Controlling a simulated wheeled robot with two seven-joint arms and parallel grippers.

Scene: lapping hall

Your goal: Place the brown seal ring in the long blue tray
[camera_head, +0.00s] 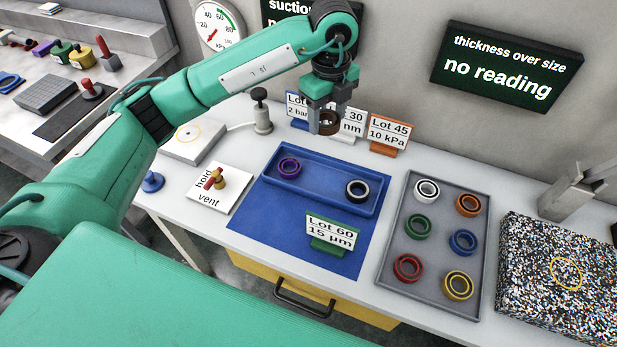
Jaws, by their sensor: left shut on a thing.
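The brown seal ring (329,123) is held in my left gripper (327,118), which is shut on it. The gripper is above the back edge of the long blue tray, in front of the lot signs. The long blue tray (322,176) lies on a blue mat (285,222). A purple ring (289,167) sits in its left part and a black and white ring (357,190) in its right part. My right gripper is not in view.
A grey tray (441,237) with several coloured rings stands right of the mat. Lot signs, including an orange one (388,134), stand behind the blue tray. A green Lot 60 sign (331,236) stands in front. A speckled block (560,275) lies far right.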

